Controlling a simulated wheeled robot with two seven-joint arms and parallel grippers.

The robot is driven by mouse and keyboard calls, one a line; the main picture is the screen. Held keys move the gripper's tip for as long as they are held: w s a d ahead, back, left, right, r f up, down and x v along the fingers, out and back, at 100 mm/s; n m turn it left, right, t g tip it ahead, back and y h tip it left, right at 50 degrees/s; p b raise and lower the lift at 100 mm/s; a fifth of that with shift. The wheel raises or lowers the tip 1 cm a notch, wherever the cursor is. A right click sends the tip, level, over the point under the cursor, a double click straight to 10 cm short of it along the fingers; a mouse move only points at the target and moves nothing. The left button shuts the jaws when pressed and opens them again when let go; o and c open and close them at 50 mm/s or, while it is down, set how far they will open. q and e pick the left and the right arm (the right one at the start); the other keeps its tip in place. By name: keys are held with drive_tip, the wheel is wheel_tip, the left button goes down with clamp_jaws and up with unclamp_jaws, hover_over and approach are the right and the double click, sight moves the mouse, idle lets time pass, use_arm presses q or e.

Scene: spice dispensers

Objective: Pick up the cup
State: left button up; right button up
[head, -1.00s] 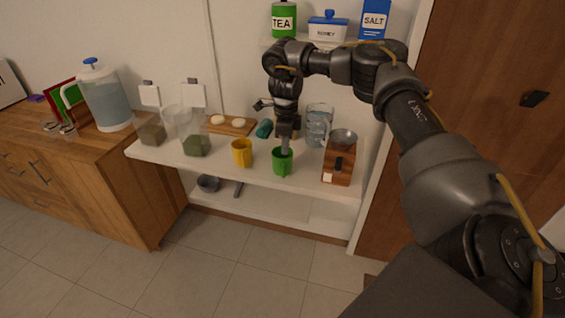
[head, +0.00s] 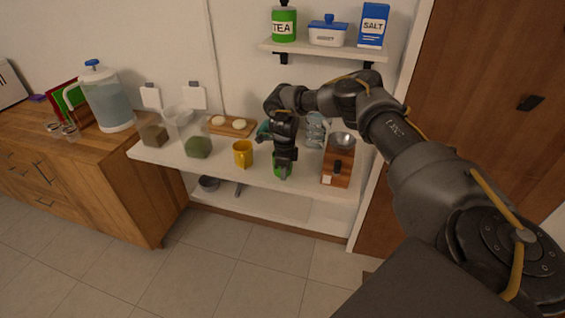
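A green cup (head: 275,168) stands near the front edge of the white shelf, mostly hidden behind my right gripper. A yellow mug (head: 242,154) stands upright to its left, apart from my gripper. My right gripper (head: 284,174) points down at the green cup and overlaps it in the head view. I cannot tell whether its fingers are open or closed on the cup. My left gripper is not in view.
A wooden grinder (head: 337,167) stands close to the right, with a glass pitcher (head: 314,130) behind. Clear dispensers (head: 198,147) stand at left, and a wooden board with pale round pieces (head: 232,126) lies at the back.

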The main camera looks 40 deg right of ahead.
drive_tip(key=shift+f, duration=0.1)
clamp_jaws()
idle(0.4)
